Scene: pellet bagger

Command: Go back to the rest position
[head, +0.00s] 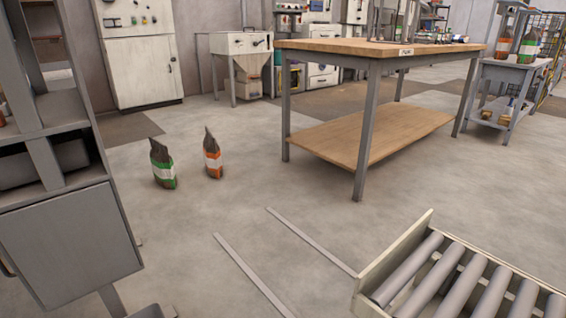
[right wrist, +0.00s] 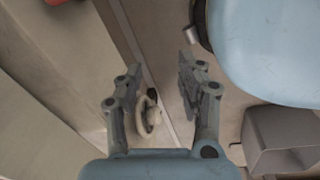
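My right gripper (right wrist: 160,78) shows in the right wrist view with its two grey fingers spread apart. It is open, and nothing is held between the fingertips. A pale round ring or knob (right wrist: 151,116) shows partly behind the left finger; I cannot tell how far away it is. My left gripper is in neither view. Neither gripper shows in the head view.
Green-labelled (head: 163,166) and orange-labelled (head: 212,155) bags stand on the floor. A wood-topped workbench (head: 331,47) is beyond, a roller conveyor (head: 397,234) front right, a grey shelf cabinet (head: 73,240) left. Floor between is mostly clear. A grey box (right wrist: 283,138) shows in the wrist view.

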